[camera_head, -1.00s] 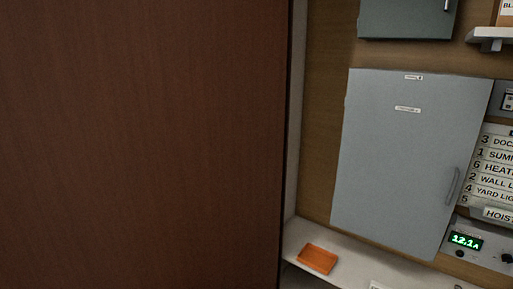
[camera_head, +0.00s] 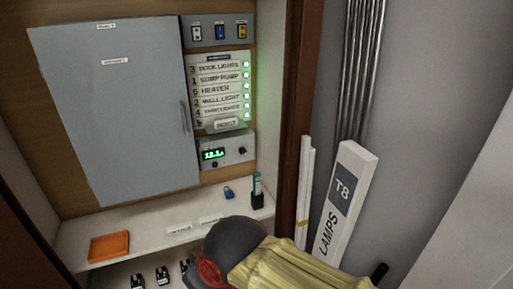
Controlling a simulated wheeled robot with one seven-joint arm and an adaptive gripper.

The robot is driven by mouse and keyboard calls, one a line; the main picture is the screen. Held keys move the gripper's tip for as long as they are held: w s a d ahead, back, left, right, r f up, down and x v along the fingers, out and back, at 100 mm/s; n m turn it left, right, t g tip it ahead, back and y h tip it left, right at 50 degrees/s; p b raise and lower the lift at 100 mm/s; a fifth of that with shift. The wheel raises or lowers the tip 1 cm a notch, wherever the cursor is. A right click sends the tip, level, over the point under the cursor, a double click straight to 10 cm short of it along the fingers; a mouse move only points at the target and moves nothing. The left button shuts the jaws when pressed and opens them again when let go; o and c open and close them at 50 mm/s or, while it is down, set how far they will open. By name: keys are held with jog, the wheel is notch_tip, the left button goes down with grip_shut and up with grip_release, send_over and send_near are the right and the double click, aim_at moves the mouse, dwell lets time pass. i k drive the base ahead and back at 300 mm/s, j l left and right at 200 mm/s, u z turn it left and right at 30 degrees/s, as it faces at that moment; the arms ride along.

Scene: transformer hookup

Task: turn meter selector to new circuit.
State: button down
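The meter (camera_head: 226,153) is a pale grey box with a lit green display (camera_head: 213,154), on the back wall to the right of a large closed grey cabinet. The display seems to read about 11 or 12 A. A dark round knob (camera_head: 242,150) sits on its right side and a smaller dark knob (camera_head: 214,164) below the display. Which knob is the selector, and where it points, is too small to tell. My gripper is not seen in this view.
The grey cabinet (camera_head: 115,110) has a handle at right. A labelled circuit panel (camera_head: 218,90) with green lights is above the meter. The shelf (camera_head: 150,240) below holds an orange tray (camera_head: 109,246) and a blue padlock (camera_head: 229,192). A LAMPS box (camera_head: 340,200) leans at right.

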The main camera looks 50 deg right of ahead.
aim_at(242, 150)
jog(key=z, duration=1.15)
